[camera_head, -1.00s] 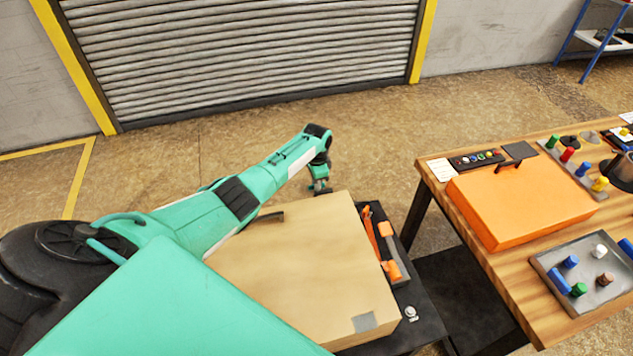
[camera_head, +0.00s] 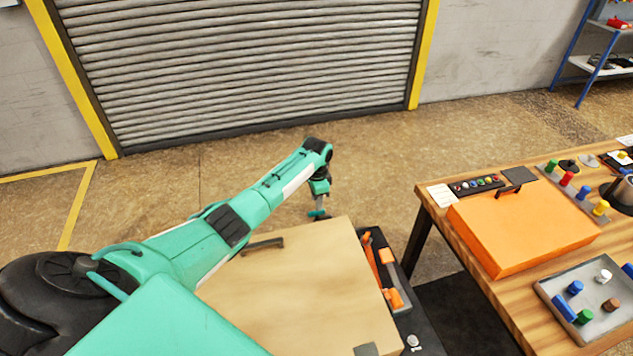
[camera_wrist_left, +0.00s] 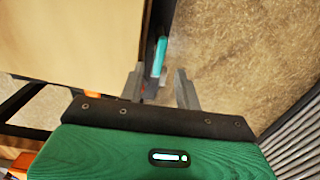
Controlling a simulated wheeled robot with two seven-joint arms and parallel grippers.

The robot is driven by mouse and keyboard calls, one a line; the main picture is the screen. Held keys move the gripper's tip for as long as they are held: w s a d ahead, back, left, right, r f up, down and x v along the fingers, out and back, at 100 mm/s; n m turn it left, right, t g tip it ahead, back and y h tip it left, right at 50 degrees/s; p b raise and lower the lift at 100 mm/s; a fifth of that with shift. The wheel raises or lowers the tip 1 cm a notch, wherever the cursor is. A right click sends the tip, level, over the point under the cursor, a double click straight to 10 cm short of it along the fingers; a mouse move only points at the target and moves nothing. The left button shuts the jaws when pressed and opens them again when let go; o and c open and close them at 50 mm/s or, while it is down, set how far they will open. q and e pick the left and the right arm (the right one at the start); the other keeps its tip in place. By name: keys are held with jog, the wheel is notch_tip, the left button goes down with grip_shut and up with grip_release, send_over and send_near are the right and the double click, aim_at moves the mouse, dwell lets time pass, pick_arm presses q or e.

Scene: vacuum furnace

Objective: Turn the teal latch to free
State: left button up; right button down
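The teal latch (camera_wrist_left: 159,57) is a narrow upright bar in the left wrist view, beside the edge of a tan wooden box (camera_wrist_left: 70,35). My left gripper (camera_wrist_left: 160,88) is open, with one finger on each side of the line to the latch. The latch lies just beyond the fingertips, and I see no grip on it. In the head view my left gripper (camera_head: 319,214) hangs past the far edge of the box, which also shows there (camera_head: 300,290). The latch cannot be told apart clearly there. My right gripper is out of view.
A dark tray with orange tools (camera_head: 392,285) lies right of the box. A wooden table (camera_head: 450,232) with an orange case (camera_head: 520,225) and a grey tray of pegs (camera_head: 590,310) stands further right. The floor before the roller shutter (camera_head: 250,70) is clear.

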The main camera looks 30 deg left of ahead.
pick_arm(q)
notch_tip(320, 180, up, 9)
jog(key=b, duration=0.1)
jog(key=shift+r, duration=0.15)
dwell(0.5)
